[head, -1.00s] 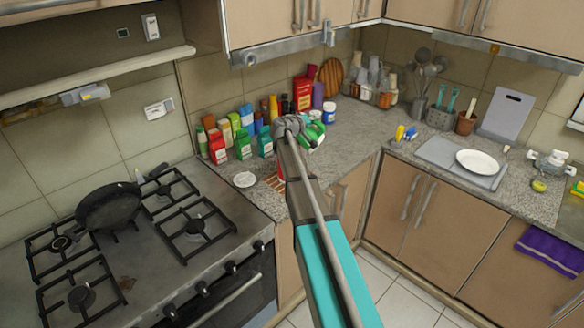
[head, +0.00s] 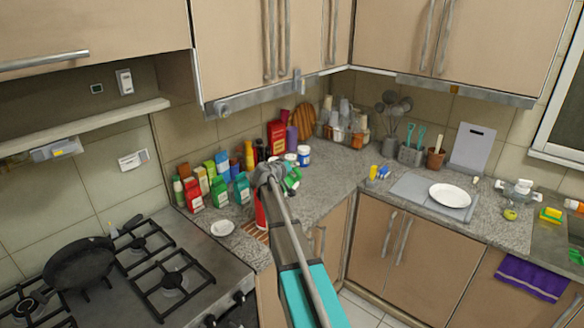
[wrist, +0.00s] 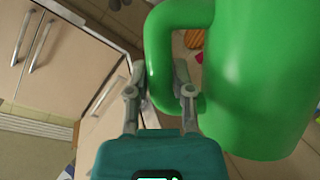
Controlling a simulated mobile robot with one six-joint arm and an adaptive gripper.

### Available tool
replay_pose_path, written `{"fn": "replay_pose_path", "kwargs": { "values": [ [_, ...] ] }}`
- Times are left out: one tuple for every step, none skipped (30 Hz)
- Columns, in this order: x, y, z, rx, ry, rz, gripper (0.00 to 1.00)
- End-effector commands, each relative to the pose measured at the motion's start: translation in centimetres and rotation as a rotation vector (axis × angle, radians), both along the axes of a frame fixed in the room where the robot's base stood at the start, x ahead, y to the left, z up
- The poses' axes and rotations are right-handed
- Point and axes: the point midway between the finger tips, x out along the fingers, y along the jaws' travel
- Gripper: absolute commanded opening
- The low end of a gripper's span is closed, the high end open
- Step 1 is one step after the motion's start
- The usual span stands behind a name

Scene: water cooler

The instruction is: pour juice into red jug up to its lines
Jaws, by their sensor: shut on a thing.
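A green jug (wrist: 265,75) fills the right of the wrist view, with its curved handle (wrist: 165,50) on the left. My gripper (wrist: 161,85) is shut on that handle, one finger on each side. In the head view the green jug (head: 292,180) shows partly behind the end of my arm, above the counter; its inside and any juice are hidden. A red upright thing (head: 260,212) stands on the counter just left of my arm and partly behind it. It may be the red jug; no lines can be made out on it.
Cartons and bottles (head: 215,180) line the back wall left of my arm. A small white dish (head: 222,228) lies near the stove (head: 150,275), which holds a black pan (head: 80,262). A white plate (head: 450,195) lies on a grey board to the right. Cupboards hang overhead.

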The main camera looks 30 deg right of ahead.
Motion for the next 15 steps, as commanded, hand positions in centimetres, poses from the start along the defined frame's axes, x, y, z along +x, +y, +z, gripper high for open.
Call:
{"fn": "replay_pose_path", "kwargs": {
  "values": [
    [-0.23,-0.11,0.18,0.018,-0.020,-0.001,0.00],
    [-0.28,-0.16,0.17,0.032,-0.034,-0.001,0.00],
    [-0.34,-0.22,0.13,0.049,-0.052,0.000,0.00],
    [-0.39,-0.27,0.11,0.060,-0.064,0.000,0.00],
    [-0.44,-0.32,0.09,0.071,-0.075,0.000,0.00],
    [-0.47,-0.36,0.05,0.083,-0.087,-0.001,0.00],
    [-0.48,-0.39,0.02,0.089,-0.093,0.000,0.00],
    [-0.48,-0.41,0.00,0.094,-0.099,0.000,0.00],
    [-0.48,-0.43,-0.02,0.098,-0.103,0.000,0.00],
    [-0.46,-0.43,-0.03,0.099,-0.105,0.000,0.00],
    [-0.45,-0.43,-0.04,0.099,-0.105,0.000,0.00],
    [-0.44,-0.43,-0.05,0.099,-0.104,0.001,0.00],
    [-0.44,-0.43,-0.05,0.098,-0.104,0.000,0.00],
    [-0.44,-0.43,-0.05,0.098,-0.104,0.000,0.00],
    [-0.44,-0.43,-0.05,0.098,-0.104,0.000,0.00]
  ]
}}
